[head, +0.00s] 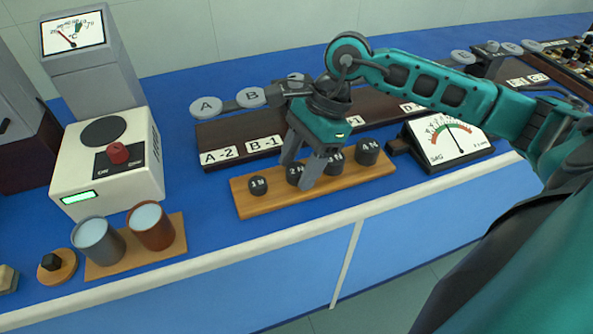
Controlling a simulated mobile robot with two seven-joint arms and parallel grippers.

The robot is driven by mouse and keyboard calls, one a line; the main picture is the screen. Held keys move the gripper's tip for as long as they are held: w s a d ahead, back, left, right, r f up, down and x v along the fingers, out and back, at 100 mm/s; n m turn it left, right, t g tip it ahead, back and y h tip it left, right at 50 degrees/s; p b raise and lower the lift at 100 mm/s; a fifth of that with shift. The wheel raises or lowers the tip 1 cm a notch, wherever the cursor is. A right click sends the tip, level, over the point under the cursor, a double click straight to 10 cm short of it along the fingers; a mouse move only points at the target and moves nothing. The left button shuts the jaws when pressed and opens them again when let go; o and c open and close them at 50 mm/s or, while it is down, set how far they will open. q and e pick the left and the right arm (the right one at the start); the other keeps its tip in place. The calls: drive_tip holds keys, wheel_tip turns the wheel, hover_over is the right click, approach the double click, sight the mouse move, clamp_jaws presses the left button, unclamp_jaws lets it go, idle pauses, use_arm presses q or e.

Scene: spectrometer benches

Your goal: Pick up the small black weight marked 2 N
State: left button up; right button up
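The small black weight marked 2 N (294,174) stands on a wooden board (262,204), partly hidden by my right gripper's fingers. My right gripper (296,175) reaches down from above with its two grey fingers apart, one on each side of the 2 N weight. The weight still rests on the board, and I cannot tell whether either finger touches it. A smaller weight marked 1 N (258,186) stands to its left. A weight marked 3 N (334,161) and a larger one marked 4 N (367,152) stand to its right. My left gripper is out of view.
A dark rack with labels such as A-2 (219,155) and discs lies behind the board. A dial meter (447,138) stands to the right. A white heater box (105,160) and two cups (97,241) stand left. Blue bench surface (205,215) is free between cups and board.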

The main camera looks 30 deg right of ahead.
drive_tip(key=c, duration=0.9)
drive_tip(key=shift+c, duration=0.4)
drive_tip(key=shift+r, duration=0.15)
